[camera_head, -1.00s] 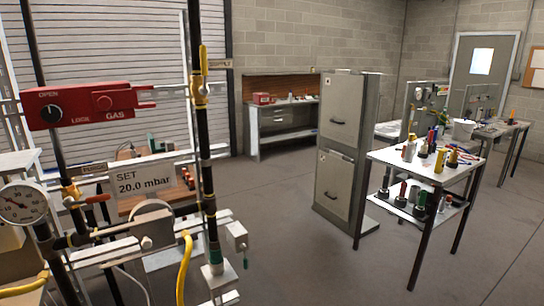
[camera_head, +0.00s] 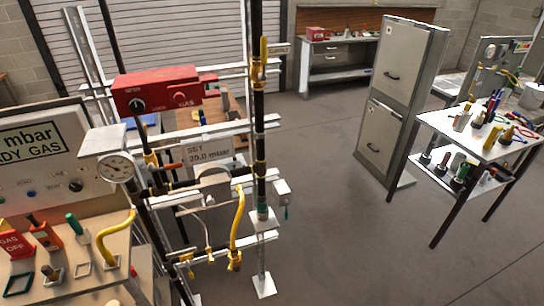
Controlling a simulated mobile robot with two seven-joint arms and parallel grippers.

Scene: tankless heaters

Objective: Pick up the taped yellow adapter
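I cannot make out for sure which thing is the taped yellow adapter. A curved yellow piece (camera_head: 107,247) stands upright in a holder on the bench at the lower left. A yellow hose (camera_head: 236,232) hangs from the pipe frame in the middle. No tape can be told on any of these at this size. Neither of my grippers is in view.
The pipe frame with a red gas box (camera_head: 157,91) and a gauge (camera_head: 117,167) stands at centre left. A filing cabinet (camera_head: 402,100) stands beside the white cart (camera_head: 437,119). The grey floor (camera_head: 345,230) between frame and cart is clear.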

